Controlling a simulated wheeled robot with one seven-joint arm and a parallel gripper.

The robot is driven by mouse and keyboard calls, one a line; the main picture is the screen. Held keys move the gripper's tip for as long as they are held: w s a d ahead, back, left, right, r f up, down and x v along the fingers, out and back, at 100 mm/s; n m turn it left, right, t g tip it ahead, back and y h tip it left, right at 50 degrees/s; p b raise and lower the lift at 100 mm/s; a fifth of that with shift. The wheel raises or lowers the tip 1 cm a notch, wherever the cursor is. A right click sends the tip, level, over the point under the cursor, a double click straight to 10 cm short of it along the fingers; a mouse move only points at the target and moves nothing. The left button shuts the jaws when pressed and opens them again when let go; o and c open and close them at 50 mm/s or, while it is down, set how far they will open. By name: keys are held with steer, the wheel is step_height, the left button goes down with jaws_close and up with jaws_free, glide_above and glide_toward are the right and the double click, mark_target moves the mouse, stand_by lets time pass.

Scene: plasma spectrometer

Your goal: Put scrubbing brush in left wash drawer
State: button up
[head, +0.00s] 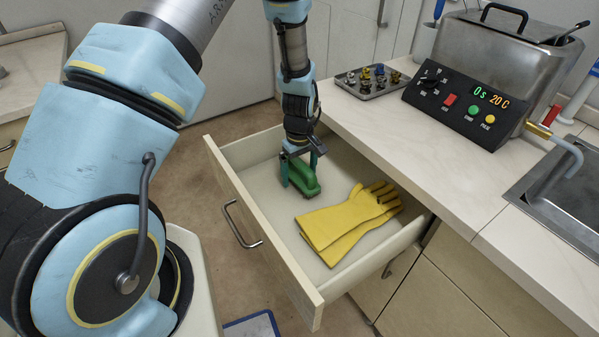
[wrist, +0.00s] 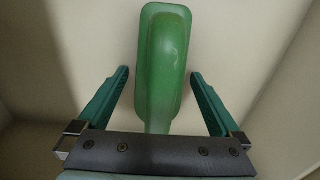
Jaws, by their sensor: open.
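The green scrubbing brush (head: 303,177) lies in the open drawer (head: 266,256), left of the yellow gloves, handle side up. My gripper (head: 301,165) is down inside the drawer over the brush. In the wrist view the brush (wrist: 163,70) lies on the drawer's pale floor, ahead of and between the fingers. My gripper (wrist: 162,75) is open there, with a gap between each teal finger and the brush. The near end of the brush handle is hidden by the gripper's dark body.
Yellow rubber gloves (head: 350,222) lie in the same drawer, just right of the brush. The counter (head: 420,150) overhangs the drawer's right side and holds an ultrasonic bath (head: 490,60) and a tray of small parts (head: 374,80). A sink (head: 560,200) is at the right.

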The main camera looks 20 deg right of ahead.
step_height(320, 180, up, 12)
steer(key=b, duration=0.2)
steer(key=shift+r+b, duration=0.2)
steer(key=shift+b, duration=0.2)
steer(key=w+a+r+m, duration=0.1)
steer(key=a+r, duration=0.2)
steer(key=a, duration=0.4)
steer(key=w+a+r, duration=0.2)
steer(key=a+r, duration=0.1)
steer(key=a, duration=0.3)
steer(key=s+a+r+m, duration=0.1)
steer(key=s+a+r, duration=0.1)
steer(key=a, duration=0.6)
steer(key=s+a+r+m+t, duration=0.1)
steer(key=s+a+r, duration=0.1)
steer(key=s+a, duration=0.3)
steer(key=a, duration=0.4)
steer(key=shift+a+t, duration=0.2)
steer(key=shift+t, duration=0.1)
steer(key=shift+w+r, duration=0.1)
steer(key=shift+c, duration=0.2)
